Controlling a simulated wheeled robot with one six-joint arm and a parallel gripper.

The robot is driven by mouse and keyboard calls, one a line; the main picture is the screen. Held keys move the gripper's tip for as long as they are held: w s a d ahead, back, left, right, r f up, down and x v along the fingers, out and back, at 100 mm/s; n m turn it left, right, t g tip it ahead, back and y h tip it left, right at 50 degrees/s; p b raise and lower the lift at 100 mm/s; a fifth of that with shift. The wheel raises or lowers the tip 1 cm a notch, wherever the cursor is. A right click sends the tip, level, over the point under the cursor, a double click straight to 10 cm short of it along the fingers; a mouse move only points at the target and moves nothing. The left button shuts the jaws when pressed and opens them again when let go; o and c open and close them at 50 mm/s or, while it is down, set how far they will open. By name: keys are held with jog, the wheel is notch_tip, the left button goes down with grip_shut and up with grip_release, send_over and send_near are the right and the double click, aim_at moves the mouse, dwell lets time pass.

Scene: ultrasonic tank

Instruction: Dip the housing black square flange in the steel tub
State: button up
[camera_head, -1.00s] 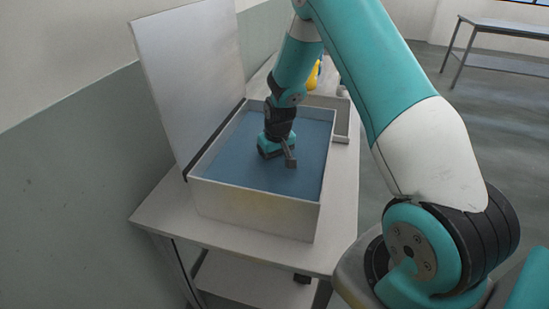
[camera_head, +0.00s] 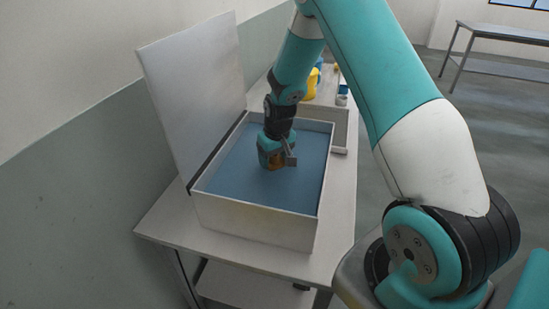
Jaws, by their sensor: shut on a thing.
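The steel tub (camera_head: 262,229) stands on the table, open at the top and filled with blue liquid (camera_head: 235,180). My gripper (camera_head: 275,163) points down into the tub, right of its middle and at or just over the liquid. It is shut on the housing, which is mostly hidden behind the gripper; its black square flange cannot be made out. A small brownish-orange patch shows low at the gripper, and a grey piece sticks out at its right. Whether the housing touches the liquid cannot be told.
The tub's raised lid (camera_head: 190,85) stands along its left side, close to the wall. Behind the tub are a pale tray or box (camera_head: 341,128), a yellow object (camera_head: 311,84) and small blue and grey items. A bare table (camera_head: 500,36) stands far right.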

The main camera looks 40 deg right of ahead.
jog(key=shift+r+p, duration=2.5)
jog(key=shift+r, duration=1.15)
dwell(0.6)
